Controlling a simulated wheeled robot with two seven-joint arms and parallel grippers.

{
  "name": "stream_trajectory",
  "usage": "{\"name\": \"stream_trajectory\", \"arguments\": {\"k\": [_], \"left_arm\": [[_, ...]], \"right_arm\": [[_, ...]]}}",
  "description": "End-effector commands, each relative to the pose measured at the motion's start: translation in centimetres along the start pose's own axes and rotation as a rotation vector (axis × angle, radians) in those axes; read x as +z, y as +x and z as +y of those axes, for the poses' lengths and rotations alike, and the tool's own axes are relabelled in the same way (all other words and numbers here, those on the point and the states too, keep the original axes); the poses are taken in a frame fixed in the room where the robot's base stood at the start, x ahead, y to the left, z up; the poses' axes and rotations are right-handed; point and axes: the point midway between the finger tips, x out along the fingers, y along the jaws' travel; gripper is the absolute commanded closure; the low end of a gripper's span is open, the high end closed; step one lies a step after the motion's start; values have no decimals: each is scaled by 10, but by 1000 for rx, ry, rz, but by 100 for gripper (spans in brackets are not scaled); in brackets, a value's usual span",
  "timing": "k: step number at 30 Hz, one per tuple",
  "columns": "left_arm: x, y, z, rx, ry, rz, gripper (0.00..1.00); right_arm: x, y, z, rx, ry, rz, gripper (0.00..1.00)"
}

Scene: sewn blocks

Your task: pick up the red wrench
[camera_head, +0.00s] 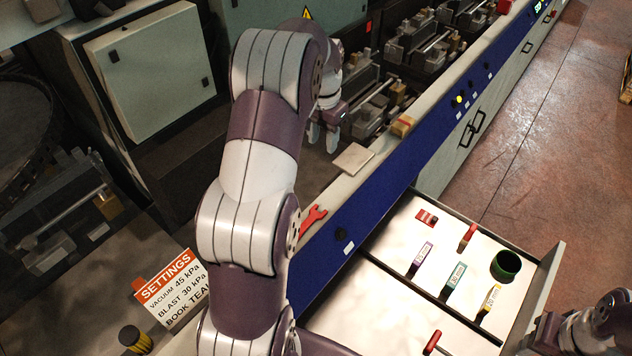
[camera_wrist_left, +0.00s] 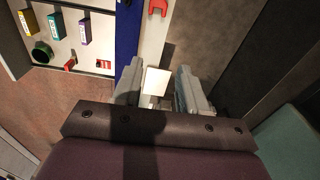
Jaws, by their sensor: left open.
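The red wrench (camera_head: 313,218) lies on the narrow pale ledge behind the blue panel, partly hidden by my left arm. Its open-jaw end also shows at the top edge of the left wrist view (camera_wrist_left: 158,6). My left gripper (camera_head: 323,138) is open and empty above the machine side of the ledge, farther along it than the wrench. In the left wrist view its fingers (camera_wrist_left: 160,88) stand apart, with a pale square block seen between them and the wrench beyond them. Part of my right gripper (camera_head: 548,330) shows at the bottom right; its jaw opening is unclear.
The pale square block (camera_head: 353,159) and a tan block (camera_head: 402,126) lie on the ledge. An open drawer (camera_head: 400,296) holds coloured boxes, a green cup (camera_head: 506,265) and red-handled items. A settings sign (camera_head: 168,286) stands at the lower left. Machinery lines the back.

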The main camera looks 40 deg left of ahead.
Motion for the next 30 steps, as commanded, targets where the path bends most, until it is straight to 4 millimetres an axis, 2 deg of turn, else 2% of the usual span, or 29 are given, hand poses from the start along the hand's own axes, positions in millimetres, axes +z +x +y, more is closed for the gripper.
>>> {"name": "stream_trajectory", "arguments": {"k": [1, 4, 7, 10, 18, 23, 26, 30], "left_arm": [[21, 46, -4, -2, -25, 2, 57], [64, 76, -5, -4, -47, 1, 57], [102, 97, 2, 4, -39, -16, 57], [121, 107, 12, 24, 0, -49, 57], [121, 161, 12, 20, 15, -41, 57], [123, 179, 11, 20, 14, -42, 57], [126, 196, 10, 21, 13, -43, 57], [126, 220, 10, 19, 14, -40, 57]], "right_arm": [[8, 57, 0, 0, 0, -3, 57], [13, 98, 0, 0, 0, -4, 57], [15, 116, 0, 0, 0, -4, 57], [13, 100, 0, 0, 0, -3, 57], [11, 83, 0, 0, 0, -2, 57], [10, 73, 0, 0, 0, -3, 57], [8, 59, 0, 0, 0, -2, 57], [8, 57, 0, 0, 0, -3, 57]]}}
